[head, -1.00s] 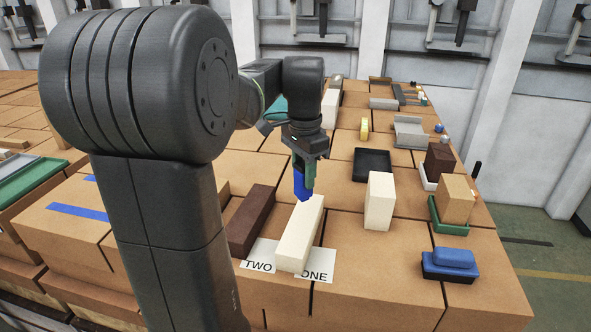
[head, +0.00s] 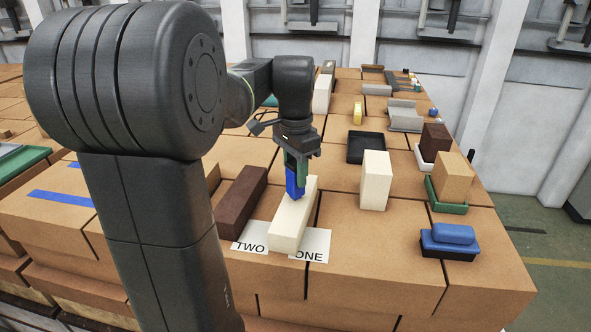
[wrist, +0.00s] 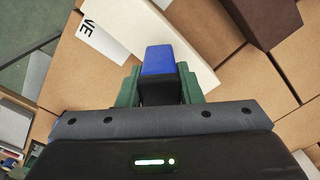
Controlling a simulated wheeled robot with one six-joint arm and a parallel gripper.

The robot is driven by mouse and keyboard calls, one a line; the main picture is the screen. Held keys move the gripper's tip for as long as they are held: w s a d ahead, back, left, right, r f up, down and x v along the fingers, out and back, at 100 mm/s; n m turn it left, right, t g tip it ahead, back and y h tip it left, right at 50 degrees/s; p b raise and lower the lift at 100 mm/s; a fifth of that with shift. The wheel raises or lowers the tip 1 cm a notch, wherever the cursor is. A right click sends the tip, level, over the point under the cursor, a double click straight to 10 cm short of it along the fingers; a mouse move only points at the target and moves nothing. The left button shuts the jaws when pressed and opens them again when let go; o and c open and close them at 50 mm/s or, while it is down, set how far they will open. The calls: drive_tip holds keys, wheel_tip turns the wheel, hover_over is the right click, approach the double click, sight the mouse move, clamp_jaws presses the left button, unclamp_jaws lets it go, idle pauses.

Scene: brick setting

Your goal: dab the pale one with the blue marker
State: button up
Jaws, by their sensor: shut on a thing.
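My gripper (head: 297,160) has green fingers and is shut on a blue marker (head: 294,183), which points down. The marker's lower end overlaps the far half of a pale brick (head: 288,224) lying flat; I cannot tell whether they touch. In the wrist view the blue marker (wrist: 160,60) stands out between the fingers, in front of the pale brick (wrist: 125,22). The pale brick lies partly over the sheet marked ONE (head: 318,242). A dark brown brick (head: 240,200) lies to its left, by the sheet marked TWO (head: 250,236).
Another pale block (head: 375,181) stands upright to the right.

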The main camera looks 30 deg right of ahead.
drive_tip(key=shift+f, duration=0.6)
idle(2.1)
wheel_tip(320, 180, up, 7)
drive_tip(key=p, duration=0.5)
drive_tip(key=shift+r+p, duration=0.1)
drive_tip(key=shift+p, duration=0.3)
